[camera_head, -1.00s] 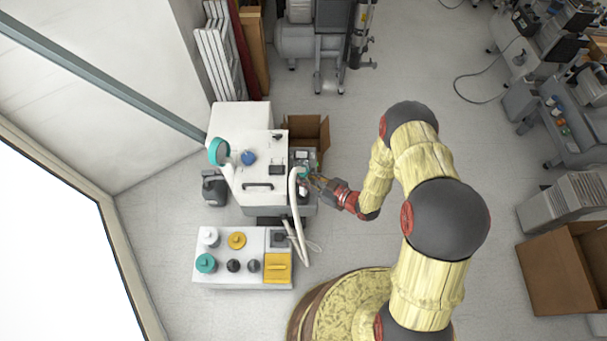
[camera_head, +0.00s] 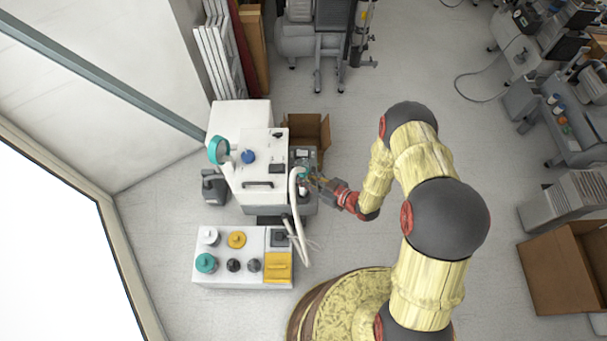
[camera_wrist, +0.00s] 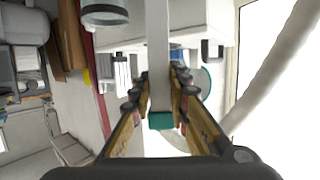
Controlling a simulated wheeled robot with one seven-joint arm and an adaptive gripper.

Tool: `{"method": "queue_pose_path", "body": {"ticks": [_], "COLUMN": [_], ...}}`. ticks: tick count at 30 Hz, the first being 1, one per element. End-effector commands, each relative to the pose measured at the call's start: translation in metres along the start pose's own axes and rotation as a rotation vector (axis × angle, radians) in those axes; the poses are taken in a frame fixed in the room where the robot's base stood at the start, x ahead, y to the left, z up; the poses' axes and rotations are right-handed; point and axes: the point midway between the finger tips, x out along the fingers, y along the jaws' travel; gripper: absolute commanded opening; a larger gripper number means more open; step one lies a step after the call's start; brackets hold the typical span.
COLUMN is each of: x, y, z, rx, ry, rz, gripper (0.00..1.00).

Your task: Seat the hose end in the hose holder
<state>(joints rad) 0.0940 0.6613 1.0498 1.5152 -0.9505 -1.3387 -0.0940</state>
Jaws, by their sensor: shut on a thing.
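My gripper (camera_head: 317,181) is at the right side of the white machine. In the wrist view its two fingers (camera_wrist: 161,88) are closed on a pale grey, straight piece with a teal block (camera_wrist: 161,121) at its near end, which I take to be the hose end. A white hose (camera_head: 294,205) loops up beside the gripper and hangs down the machine's front; a thick white tube, likely this hose, crosses the right of the wrist view (camera_wrist: 273,70). I cannot clearly pick out the hose holder. A round grey-rimmed cup (camera_wrist: 105,14) shows at the wrist view's top.
The white machine (camera_head: 258,172) has a teal ring and blue knob on top. A low white unit (camera_head: 215,279) with several knobs and a yellow panel stands in front. An open cardboard box (camera_head: 322,135) is behind the gripper.

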Motion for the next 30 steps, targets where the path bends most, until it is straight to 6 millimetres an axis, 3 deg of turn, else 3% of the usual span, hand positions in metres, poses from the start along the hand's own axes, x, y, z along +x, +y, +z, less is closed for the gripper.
{"method": "queue_pose_path", "body": {"ticks": [15,30], "x": [0.007,0.008], "y": [0.001,0.001], "z": [0.024,0.027], "rx": [0.000,0.000], "ry": [0.000,0.000], "rz": [0.000,0.000], "gripper": [0.00,0.00]}}
